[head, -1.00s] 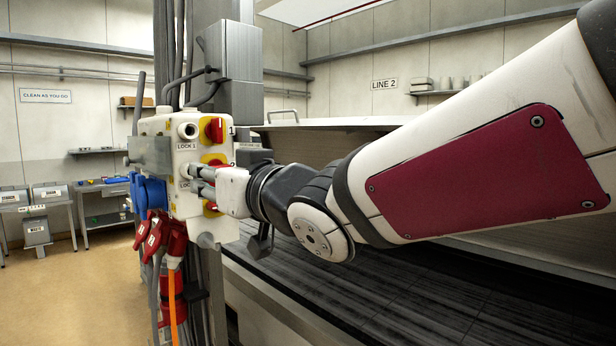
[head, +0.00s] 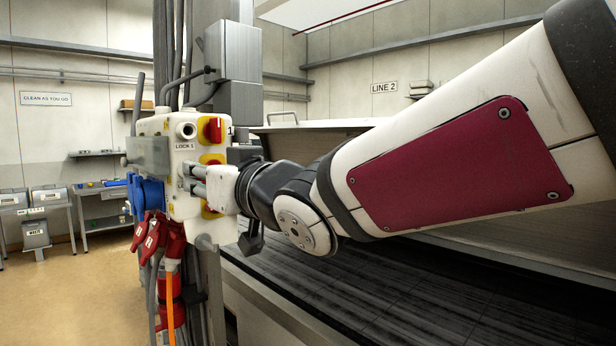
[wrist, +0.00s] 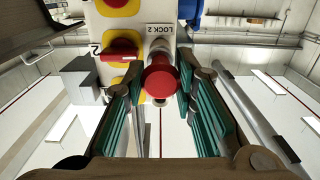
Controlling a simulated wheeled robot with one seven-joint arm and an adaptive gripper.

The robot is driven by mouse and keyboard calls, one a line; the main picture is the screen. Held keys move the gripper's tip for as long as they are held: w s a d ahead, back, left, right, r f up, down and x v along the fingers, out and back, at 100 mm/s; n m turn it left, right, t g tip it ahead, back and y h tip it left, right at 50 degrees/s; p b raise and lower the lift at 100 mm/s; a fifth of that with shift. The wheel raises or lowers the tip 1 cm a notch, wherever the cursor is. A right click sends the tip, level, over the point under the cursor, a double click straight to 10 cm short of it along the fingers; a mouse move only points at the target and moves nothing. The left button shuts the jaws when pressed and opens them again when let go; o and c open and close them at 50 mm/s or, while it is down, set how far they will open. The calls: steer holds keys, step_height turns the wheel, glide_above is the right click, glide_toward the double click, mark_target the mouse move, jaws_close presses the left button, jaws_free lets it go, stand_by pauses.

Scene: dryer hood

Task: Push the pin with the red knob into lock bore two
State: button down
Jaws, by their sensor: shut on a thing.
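The red knob (wrist: 160,80) of the pin shows end-on in the wrist view, between the green-padded fingers. My gripper (head: 191,178) is shut on the knob, close to the face of the cream switch box (head: 183,215). The LOCK 2 label (wrist: 160,38) is just above the knob in the wrist view. In the head view the fingers and hand cover the knob.
The LOCK 1 bore (head: 187,130) is open above, beside a red rotary switch (head: 211,130) on yellow. Another red switch (wrist: 120,48) is close left of my fingers in the wrist view. Red plugs (head: 172,238) and blue sockets (head: 149,192) are at the box's lower left.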

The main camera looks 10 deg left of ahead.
steer(key=shift+w+a+b, duration=0.3)
steer(key=shift+w+a, duration=0.15)
steer(key=shift+a, duration=0.1)
steer(key=c, duration=1.2)
jaws_free()
steer(key=v, duration=1.2)
